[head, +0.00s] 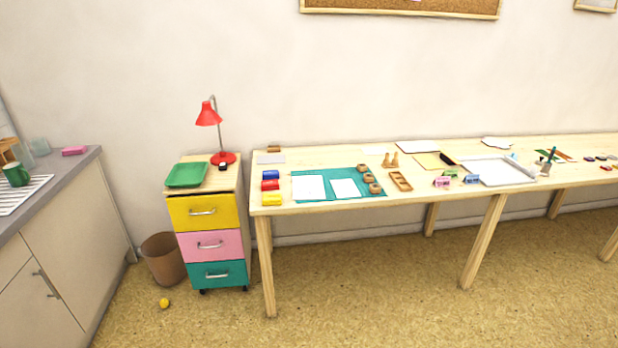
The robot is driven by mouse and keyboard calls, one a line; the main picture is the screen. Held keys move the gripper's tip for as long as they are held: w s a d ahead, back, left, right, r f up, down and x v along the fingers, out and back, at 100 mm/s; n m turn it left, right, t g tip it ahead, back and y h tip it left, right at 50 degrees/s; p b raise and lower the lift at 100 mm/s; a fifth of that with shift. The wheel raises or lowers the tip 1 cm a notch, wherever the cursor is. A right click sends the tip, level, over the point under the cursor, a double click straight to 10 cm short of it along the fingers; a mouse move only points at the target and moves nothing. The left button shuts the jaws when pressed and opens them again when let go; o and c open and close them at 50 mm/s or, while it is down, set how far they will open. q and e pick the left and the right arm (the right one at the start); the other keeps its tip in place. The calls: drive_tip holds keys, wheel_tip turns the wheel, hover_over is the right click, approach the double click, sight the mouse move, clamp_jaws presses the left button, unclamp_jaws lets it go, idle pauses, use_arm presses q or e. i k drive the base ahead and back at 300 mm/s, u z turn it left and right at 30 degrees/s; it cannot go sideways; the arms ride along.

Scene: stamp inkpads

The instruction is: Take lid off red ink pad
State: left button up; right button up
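The red ink pad (270,185) is a small red block near the left end of the long wooden table (330,210). It lies between the blue ink pad (270,174) behind it and the yellow ink pad (271,199) in front, by the table's left front corner. It is too small to make out the seam of its lid. Neither of my grippers is in view.
A teal mat (336,197) with white paper lies right of the pads, with round wooden stamps (367,178) beside the paper. A drawer cabinet (206,228) with a green tray (187,174) and red lamp (208,116) stands left. Floor before the table is clear.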

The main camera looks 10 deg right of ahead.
sight(270, 183)
drive_tip(key=z, duration=0.25)
drive_tip(key=i, duration=0.3)
drive_tip(key=z, duration=1)
drive_tip(key=i, duration=2.05)
drive_tip(key=u, duration=0.65)
